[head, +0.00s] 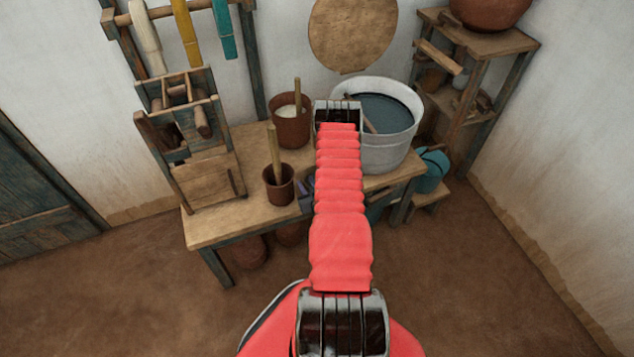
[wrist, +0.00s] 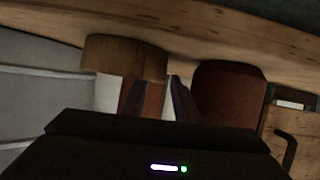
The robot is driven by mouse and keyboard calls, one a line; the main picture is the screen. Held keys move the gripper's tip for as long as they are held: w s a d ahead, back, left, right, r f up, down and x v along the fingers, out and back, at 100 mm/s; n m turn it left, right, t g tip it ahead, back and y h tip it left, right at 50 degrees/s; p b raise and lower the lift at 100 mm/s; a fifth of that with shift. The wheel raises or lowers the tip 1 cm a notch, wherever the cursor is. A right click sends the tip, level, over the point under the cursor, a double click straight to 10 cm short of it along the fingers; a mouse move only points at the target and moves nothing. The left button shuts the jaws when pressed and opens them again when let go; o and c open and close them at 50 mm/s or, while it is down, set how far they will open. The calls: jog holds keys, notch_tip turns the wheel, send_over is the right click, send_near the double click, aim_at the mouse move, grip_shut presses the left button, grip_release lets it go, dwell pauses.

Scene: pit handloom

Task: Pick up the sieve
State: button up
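A round wooden-rimmed thing (wrist: 125,58), likely the sieve, shows in the wrist view just beyond my fingers, close to a plank of the table. Its lower part is partly hidden and the picture is dim. My gripper (wrist: 157,92) has its dark fingers apart, pointing at it. I cannot tell whether they touch it. A flat round tan disc (head: 353,33) hangs on the back wall.
The wooden table (head: 222,230) bears a small brown pot (head: 279,187) with a stick, a larger pot (head: 290,122) of pale stuff, and a wooden rack (head: 190,150) at left. A grey tub (head: 388,150) of dark liquid stands right. Shelves (head: 487,43) fill the corner. The front floor is clear.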

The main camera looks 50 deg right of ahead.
dwell(0.3)
grip_shut()
dwell(0.5)
